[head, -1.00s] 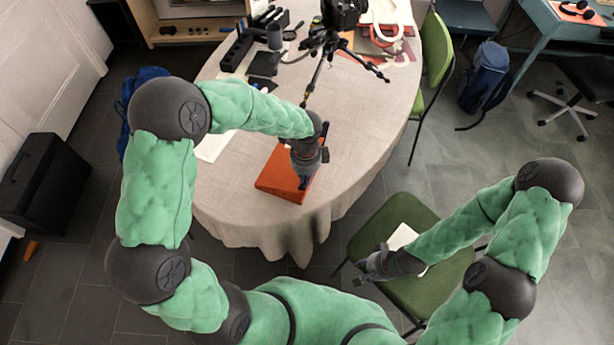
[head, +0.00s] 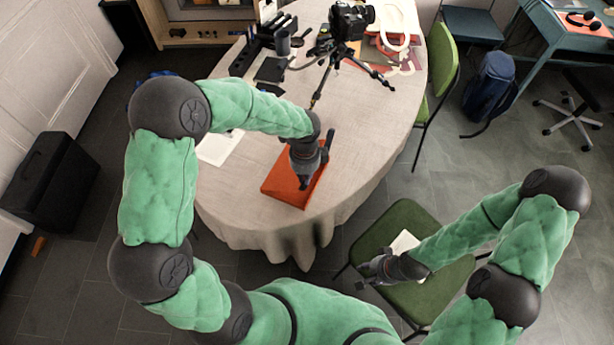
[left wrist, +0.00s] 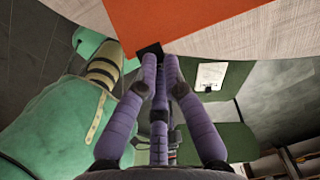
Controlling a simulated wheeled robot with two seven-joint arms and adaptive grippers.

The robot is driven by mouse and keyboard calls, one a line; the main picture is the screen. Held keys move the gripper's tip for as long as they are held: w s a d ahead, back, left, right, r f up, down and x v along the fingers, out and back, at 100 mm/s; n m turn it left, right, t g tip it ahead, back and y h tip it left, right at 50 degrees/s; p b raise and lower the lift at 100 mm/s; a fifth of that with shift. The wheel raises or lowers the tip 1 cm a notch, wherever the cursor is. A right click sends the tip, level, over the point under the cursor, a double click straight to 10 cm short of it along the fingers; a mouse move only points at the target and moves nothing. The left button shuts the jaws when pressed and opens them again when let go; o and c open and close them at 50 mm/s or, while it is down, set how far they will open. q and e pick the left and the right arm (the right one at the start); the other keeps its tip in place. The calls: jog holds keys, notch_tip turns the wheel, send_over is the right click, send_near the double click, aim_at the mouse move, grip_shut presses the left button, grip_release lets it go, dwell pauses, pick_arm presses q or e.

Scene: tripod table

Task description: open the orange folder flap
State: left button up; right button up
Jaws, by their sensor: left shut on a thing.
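The orange folder (head: 284,182) lies on the near edge of the round table (head: 235,210). In the left wrist view its orange surface (left wrist: 190,18) fills the top, with a small black tab (left wrist: 150,50) at its edge. My left gripper (head: 304,183) is over the folder's near right part and hides some of it. In the left wrist view its fingertips (left wrist: 162,62) are together at the black tab, shut on it. The flap's state is hard to tell. My right gripper (head: 366,268) is empty over the green chair, its fingers apart.
A camera on a tripod (head: 350,22) stands at the back of the table. A white sheet (head: 220,147) lies left of the folder, and dark desk items (head: 270,70) stand behind. A green chair (head: 385,225) with a white paper stands close to the table.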

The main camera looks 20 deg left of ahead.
pick_arm(q)
jog(key=shift+a+r+p, duration=0.35)
jog(key=shift+r, duration=0.1)
jog(key=shift+a+r+p, duration=0.8)
jog(key=shift+r+p, duration=0.15)
jog(key=shift+a, duration=0.15)
jog(key=shift+a+r, duration=0.1)
jog(key=shift+r, duration=0.05)
jog(key=shift+o, duration=0.2)
jog(key=shift+w+a+r+p, duration=0.1)
jog(key=shift+a+r+p, duration=0.6)
jog(key=shift+a+p, duration=0.2)
jog(key=shift+a, duration=0.1)
jog(key=shift+a+r, duration=0.1)
